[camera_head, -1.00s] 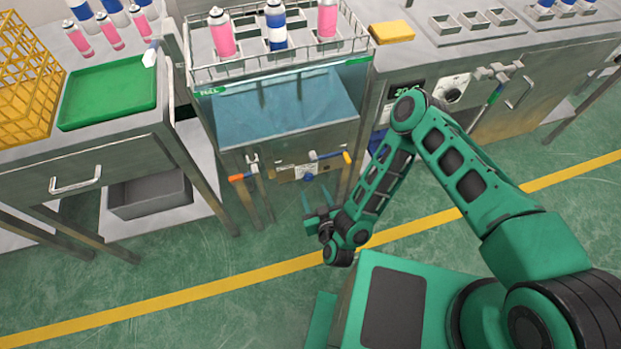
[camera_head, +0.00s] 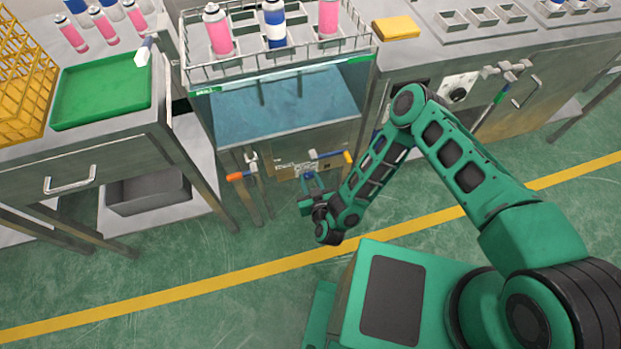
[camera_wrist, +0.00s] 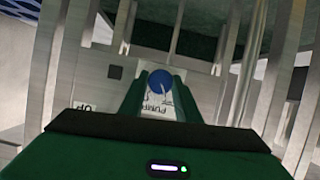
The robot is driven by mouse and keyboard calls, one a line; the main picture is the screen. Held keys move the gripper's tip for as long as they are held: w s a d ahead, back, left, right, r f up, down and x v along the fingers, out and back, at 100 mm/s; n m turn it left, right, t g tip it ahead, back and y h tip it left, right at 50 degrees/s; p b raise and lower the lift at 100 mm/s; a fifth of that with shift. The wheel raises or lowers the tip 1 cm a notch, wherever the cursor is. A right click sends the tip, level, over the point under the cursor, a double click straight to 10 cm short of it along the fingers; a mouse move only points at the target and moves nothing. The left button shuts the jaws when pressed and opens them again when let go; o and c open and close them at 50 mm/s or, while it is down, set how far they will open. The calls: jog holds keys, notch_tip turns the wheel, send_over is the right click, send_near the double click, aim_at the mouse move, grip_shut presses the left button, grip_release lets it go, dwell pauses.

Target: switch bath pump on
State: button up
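The bath pump switch is a blue round knob (camera_wrist: 160,82) on the bath's front panel, above a label that reads PUMP. It also shows, small, in the head view (camera_head: 307,175) at the bottom of the panel. My gripper (camera_head: 312,184) is right in front of the panel, just below the knob in the picture. In the wrist view its two green fingers (camera_wrist: 162,92) stand apart, with the knob and label seen between their tips. I cannot tell whether the fingers touch the knob. The label is partly hidden by the fingers.
The water bath (camera_head: 285,110) holds a wire rack with cans above it. An orange-handled valve (camera_head: 236,176) and a yellow-ended lever (camera_head: 347,156) flank the panel. Metal legs stand close on both sides in the wrist view. A green tray (camera_head: 100,92) lies on the left bench.

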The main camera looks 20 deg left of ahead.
jog(key=c, duration=0.4)
jog(key=shift+o, duration=0.2)
jog(key=m+g+y, duration=0.1)
jog(key=m+y, duration=0.2)
jog(key=m, duration=0.1)
jog(key=shift+d, duration=0.15)
jog(key=m+y, duration=0.1)
jog(key=m, duration=0.1)
jog(key=m+g+y, duration=0.1)
jog(key=m, duration=0.1)
jog(key=shift+w+d+f, duration=0.2)
jog(key=shift+y, duration=0.3)
dwell(0.4)
jog(key=o, duration=1)
jog(key=shift+o, duration=0.2)
